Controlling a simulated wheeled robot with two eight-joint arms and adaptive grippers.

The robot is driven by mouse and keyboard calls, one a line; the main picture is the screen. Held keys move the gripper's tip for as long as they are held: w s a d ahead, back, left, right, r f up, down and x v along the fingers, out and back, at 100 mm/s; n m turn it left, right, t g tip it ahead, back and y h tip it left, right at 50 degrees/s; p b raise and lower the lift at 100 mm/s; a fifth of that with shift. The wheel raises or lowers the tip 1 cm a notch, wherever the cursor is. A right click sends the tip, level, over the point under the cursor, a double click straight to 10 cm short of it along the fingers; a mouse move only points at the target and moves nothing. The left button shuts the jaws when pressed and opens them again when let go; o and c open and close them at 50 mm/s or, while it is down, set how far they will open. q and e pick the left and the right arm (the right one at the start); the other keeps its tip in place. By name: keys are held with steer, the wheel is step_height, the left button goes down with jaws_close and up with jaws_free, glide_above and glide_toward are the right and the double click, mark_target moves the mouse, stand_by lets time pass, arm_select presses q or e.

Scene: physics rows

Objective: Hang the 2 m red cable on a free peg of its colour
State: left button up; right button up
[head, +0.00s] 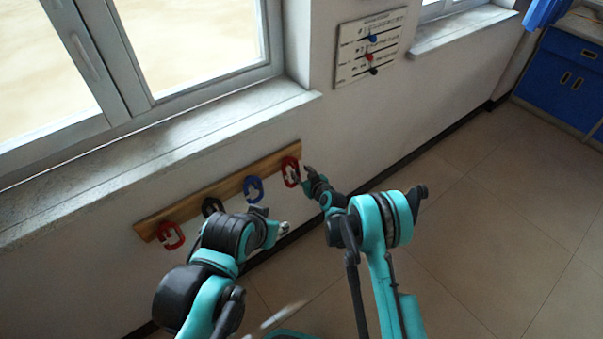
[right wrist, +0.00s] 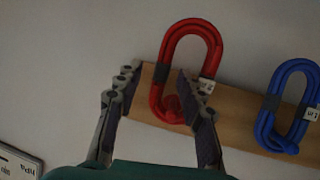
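A red cable (head: 291,171), a coiled loop, hangs at the right end of the wooden rail (head: 230,187); it also shows in the right wrist view (right wrist: 199,32) with a dark band and a small white tag I cannot read. A red peg end (right wrist: 172,105) shows at the loop's rail end. My right gripper (head: 309,176) is beside this cable; in the right wrist view its fingers (right wrist: 157,78) are apart, one overlapping the cable. Another red cable (head: 167,236) hangs at the rail's left end. My left gripper (head: 272,222) is in front of the wall; its fingers are unclear.
A black cable (head: 211,206), partly hidden by my left arm, and a blue cable (head: 253,188) hang between the red ones. A white board (head: 350,50) with blue, red and black knobs is on the wall. A window sill (head: 170,140) juts out above the rail. The floor at right is clear.

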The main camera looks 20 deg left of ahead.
steer(key=v, duration=1.2)
steer(key=s+d+r+m+h, duration=0.2)
steer(key=s+d+r, duration=0.1)
steer(key=d+r, duration=0.5)
steer(key=s+d+r+m+h, duration=0.2)
steer(key=s+d+r, duration=0.2)
steer(key=d+r, duration=0.4)
steer(key=s+d+r+m+g+h, duration=0.1)
steer(key=s+d+m+h, duration=0.1)
steer(key=s+d, duration=0.5)
steer(key=s+d+r+m+g+h, duration=0.2)
steer(key=s+d, duration=0.6)
steer(key=s, duration=0.6)
steer(key=shift+s+d+m+h, duration=0.3)
steer(key=shift+s+m, duration=0.1)
steer(key=shift+m, duration=0.1)
steer(key=shift+a, duration=0.1)
